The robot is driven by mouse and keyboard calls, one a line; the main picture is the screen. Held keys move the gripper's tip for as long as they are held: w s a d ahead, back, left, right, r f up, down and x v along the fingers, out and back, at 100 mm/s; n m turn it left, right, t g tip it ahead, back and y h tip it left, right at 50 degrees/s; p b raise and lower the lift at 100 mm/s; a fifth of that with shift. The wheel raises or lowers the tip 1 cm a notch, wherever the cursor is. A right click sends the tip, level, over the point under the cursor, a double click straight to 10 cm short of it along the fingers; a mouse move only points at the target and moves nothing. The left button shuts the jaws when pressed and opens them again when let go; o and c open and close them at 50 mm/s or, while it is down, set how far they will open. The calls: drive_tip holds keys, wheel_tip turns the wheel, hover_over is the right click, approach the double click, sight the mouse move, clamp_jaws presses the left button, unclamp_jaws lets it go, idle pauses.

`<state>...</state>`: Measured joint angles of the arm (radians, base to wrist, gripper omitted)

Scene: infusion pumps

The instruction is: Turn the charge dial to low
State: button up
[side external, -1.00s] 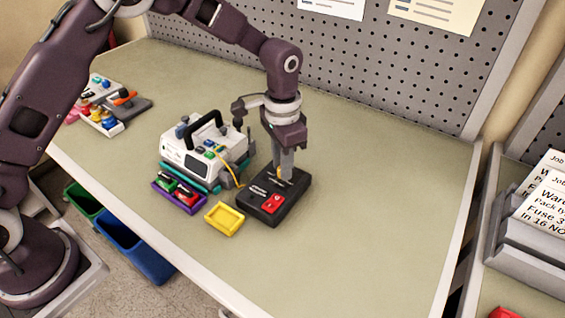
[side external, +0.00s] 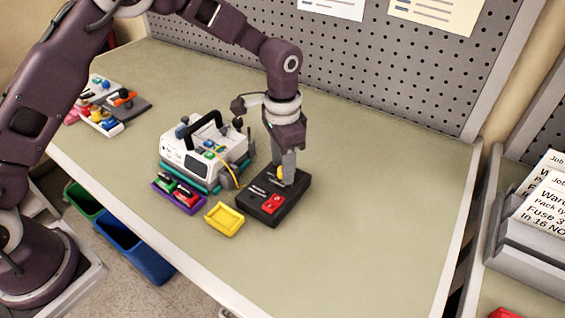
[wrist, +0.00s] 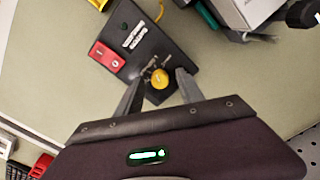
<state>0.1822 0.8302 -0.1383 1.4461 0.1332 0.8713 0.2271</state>
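The charge dial is a round yellow knob (wrist: 159,78) on a black box (wrist: 165,48). In the side view, the box (side external: 290,202) stands on the bench and the yellow knob (side external: 280,172) shows partly beside a finger. My gripper (wrist: 160,73) is over the box, pointing down, with its two fingers apart on either side of the knob. Gaps show between the fingers and the knob in the wrist view. In the side view my gripper (side external: 287,179) is low at the back of the box. The dial's markings are too small to read.
A red rocker switch (side external: 272,204) sits on the box's front part. A yellow tray (side external: 225,219) lies to its left. A white pump (side external: 195,158) with a black handle and yellow cable stands close left. The bench right of the box is clear.

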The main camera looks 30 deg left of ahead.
wheel_tip(320, 180, up, 7)
drive_tip(key=shift+s+r, duration=0.1)
drive_tip(key=shift+r, duration=0.05)
drive_tip(key=s+a+r+n+t, duration=0.1)
drive_tip(key=s+a+r+n, duration=0.1)
drive_tip(key=s+a+r, duration=0.35)
drive_tip(key=s+a+r+n+t, duration=0.1)
drive_tip(key=s+a+r+t, duration=0.1)
drive_tip(key=s+r, duration=0.6)
drive_tip(key=s+a+n+t, duration=0.2)
drive_tip(key=s+a+n, duration=0.1)
drive_tip(key=s, duration=1.2)
drive_tip(key=shift+s+a+f+n+t, duration=0.3)
drive_tip(key=shift+a+n, duration=0.1)
drive_tip(key=shift+a, duration=0.25)
